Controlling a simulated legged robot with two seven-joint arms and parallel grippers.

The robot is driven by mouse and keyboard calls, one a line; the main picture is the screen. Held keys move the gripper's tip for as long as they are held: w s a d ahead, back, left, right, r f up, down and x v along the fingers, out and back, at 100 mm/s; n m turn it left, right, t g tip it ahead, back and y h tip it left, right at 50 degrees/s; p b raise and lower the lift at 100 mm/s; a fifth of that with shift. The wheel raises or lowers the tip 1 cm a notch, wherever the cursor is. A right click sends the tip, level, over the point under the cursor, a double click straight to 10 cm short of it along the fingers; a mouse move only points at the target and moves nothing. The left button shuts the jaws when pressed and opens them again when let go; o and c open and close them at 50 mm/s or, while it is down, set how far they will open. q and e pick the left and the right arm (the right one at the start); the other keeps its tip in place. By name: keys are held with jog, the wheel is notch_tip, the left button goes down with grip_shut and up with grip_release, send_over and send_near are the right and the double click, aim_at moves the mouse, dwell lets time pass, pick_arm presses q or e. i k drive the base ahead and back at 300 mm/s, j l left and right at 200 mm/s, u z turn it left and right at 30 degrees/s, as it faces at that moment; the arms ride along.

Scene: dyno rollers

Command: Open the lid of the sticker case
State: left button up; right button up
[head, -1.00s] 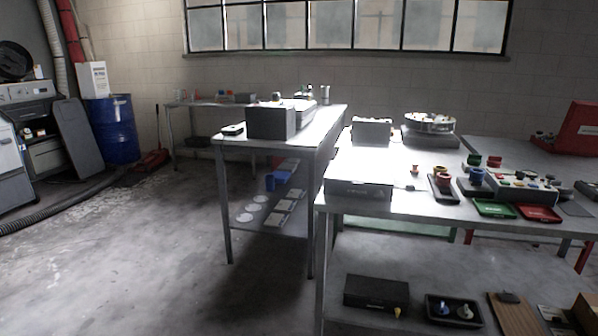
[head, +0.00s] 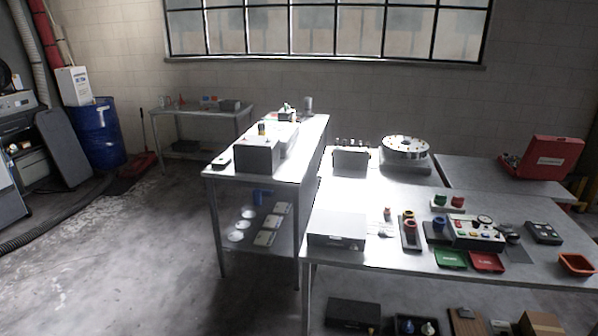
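Neither of my grippers shows in the head view. No case can be read for certain as the sticker case. A flat pale-grey box (head: 336,241) with a small dark mark on its front lies at the near left corner of the near table. Its top looks closed. A dark grey box (head: 257,159) stands on the table to the left; its contents cannot be seen. A red case (head: 552,152) stands with its lid raised on the table at the far right.
The near table (head: 385,262) also carries a control box (head: 474,232), green (head: 451,259) and red (head: 487,262) trays, coloured cups and a round device (head: 405,148). Its lower shelf holds several boxes. Open floor (head: 130,270) lies to the left. A blue drum (head: 99,140) stands by the wall.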

aim_at(336, 225)
jog(key=i+l+u, duration=0.1)
jog(key=i+u, duration=0.15)
jog(key=i, duration=0.3)
jog(key=i+l+u, duration=0.3)
jog(key=i, duration=0.2)
jog(key=i+j, duration=0.05)
